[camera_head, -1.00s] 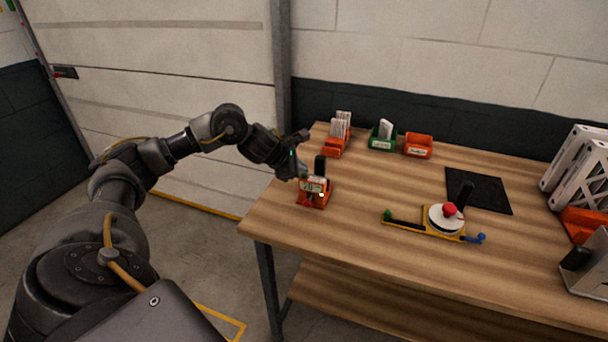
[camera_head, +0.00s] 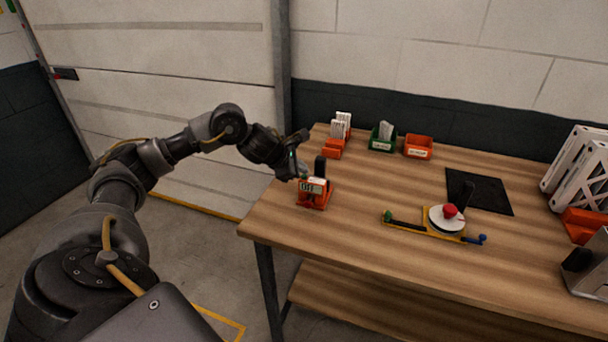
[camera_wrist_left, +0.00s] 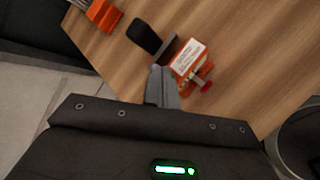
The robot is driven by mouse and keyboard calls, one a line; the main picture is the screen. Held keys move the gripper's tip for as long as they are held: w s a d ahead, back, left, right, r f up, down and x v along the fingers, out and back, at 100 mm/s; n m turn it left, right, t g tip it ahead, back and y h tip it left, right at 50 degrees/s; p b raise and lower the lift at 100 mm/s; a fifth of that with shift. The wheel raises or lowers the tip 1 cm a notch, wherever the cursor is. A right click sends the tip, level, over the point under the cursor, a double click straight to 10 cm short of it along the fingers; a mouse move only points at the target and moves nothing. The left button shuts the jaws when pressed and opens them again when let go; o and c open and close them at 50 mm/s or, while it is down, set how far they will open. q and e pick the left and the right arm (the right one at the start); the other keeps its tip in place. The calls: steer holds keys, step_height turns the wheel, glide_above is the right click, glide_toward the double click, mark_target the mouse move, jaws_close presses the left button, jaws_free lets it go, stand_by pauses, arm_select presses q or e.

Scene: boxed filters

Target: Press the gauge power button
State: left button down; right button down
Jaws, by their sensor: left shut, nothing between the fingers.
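The gauge (camera_head: 313,195) is a small orange device near the left edge of the table, with a display on its front and a black upright part behind it. In the left wrist view the gauge (camera_wrist_left: 189,62) shows a white top label and a red knob on its right side. My left gripper (camera_head: 302,172) is shut and empty, its fingertips just behind and left of the gauge in the head view. In the left wrist view its fingers (camera_wrist_left: 161,84) point beside the gauge; contact cannot be told. The power button cannot be made out.
An orange bin with white filters (camera_head: 335,146), a green bin (camera_head: 382,141) and an orange bin (camera_head: 418,148) stand at the back. A yellow fixture with a red knob (camera_head: 447,212) and a black mat (camera_head: 480,192) lie right. White racks (camera_head: 575,170) stand far right.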

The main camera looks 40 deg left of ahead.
arm_select(q)
steer(key=shift+r, duration=0.1)
step_height(320, 180, up, 6)
steer(key=p, duration=0.4)
stand_by(0.5)
